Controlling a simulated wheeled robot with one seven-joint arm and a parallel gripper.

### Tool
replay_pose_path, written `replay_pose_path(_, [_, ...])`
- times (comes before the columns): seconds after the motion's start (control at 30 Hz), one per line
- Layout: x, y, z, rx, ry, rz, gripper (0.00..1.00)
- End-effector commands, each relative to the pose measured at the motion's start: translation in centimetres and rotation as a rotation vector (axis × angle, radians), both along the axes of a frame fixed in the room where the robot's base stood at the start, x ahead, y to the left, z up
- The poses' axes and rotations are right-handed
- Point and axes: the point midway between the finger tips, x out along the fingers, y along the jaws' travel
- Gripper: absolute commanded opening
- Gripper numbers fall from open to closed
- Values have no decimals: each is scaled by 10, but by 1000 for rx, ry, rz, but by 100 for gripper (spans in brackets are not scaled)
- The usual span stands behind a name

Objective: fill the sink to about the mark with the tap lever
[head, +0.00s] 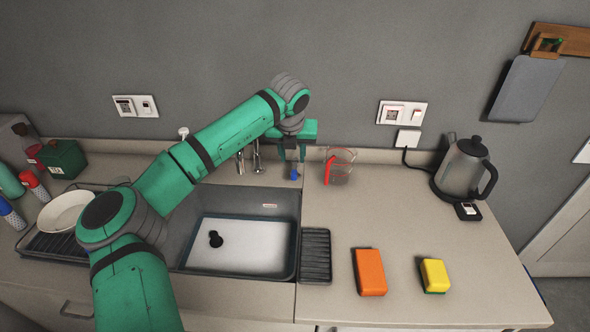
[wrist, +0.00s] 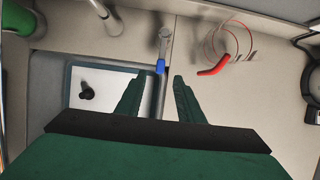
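The sink (head: 297,225) is a dark-rimmed basin with a pale floor. A black stopper-like piece (head: 215,239) shows in it and also in the wrist view (wrist: 87,92). I cannot tell whether water is in it. A small pale label (head: 269,206), perhaps the mark, is on its back wall. A grey lever with a blue tip (head: 294,174) stands behind the sink's right corner; its blue tip shows in the wrist view (wrist: 160,66). My gripper (head: 292,160) is open and empty, above and close to the tip. Contact cannot be told. My arm partly hides the tap (head: 257,158).
A clear jug with a red handle (head: 338,168) stands close right of my gripper. A kettle (head: 464,168) is farther right. An orange block (head: 369,272) and a yellow sponge (head: 434,274) lie in front. A rack with a white bowl (head: 66,212) is left. The right counter's middle is clear.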

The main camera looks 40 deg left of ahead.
Motion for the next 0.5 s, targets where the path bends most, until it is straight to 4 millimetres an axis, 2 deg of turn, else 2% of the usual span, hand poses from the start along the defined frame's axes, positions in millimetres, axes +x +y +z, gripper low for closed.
replay_pose_path(0.3, [19, 10, -52, -1, -1, 1, 34])
replay_pose_path(0.5, [28, 15, -76, -1, -2, -1, 34])
